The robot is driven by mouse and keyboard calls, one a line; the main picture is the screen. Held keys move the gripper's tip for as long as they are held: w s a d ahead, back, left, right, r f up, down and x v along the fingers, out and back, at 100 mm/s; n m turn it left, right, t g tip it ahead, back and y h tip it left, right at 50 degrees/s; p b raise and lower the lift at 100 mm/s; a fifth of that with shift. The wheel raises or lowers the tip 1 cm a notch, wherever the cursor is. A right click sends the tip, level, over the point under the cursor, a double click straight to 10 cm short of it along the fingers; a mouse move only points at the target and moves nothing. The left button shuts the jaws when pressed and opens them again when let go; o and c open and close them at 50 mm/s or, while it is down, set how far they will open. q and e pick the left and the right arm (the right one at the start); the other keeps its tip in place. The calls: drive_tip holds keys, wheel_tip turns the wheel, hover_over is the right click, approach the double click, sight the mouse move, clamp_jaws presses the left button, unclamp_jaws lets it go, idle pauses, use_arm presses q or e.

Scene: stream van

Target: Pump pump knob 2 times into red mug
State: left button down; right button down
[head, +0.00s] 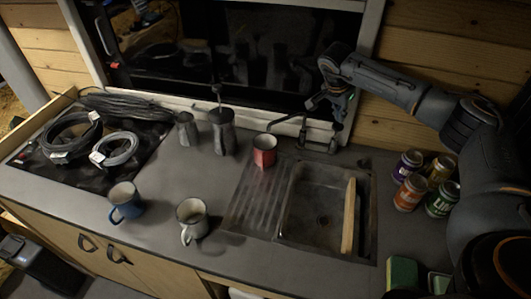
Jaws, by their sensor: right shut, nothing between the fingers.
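The knob is raised well above the container. My right gripper (325,108) is shut and empty, in the air by the window, to the right of the mug and knob and apart from both. My left gripper is not in view.
A faucet (318,142) is below my right gripper, behind the sink (322,215), which has a wooden board (349,216) across it. A metal pot (187,131), blue mug (125,202) and white mug (191,219) stand left. Several cans (410,192) stand right. Cables (70,136) lie far left.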

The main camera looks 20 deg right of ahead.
sight(337, 126)
drive_tip(key=shift+f, duration=0.15)
drive_tip(key=shift+s+f+b, duration=0.1)
drive_tip(key=shift+f+b, duration=1.3)
drive_tip(key=shift+f, duration=1)
drive_tip(key=shift+r, duration=0.15)
drive_tip(key=shift+r+p, duration=1.95)
drive_tip(key=shift+r, duration=0.45)
drive_tip(key=shift+r, duration=0.1)
wheel_tip(337, 126, up, 6)
drive_tip(key=p, duration=0.4)
drive_tip(key=shift+p, duration=0.4)
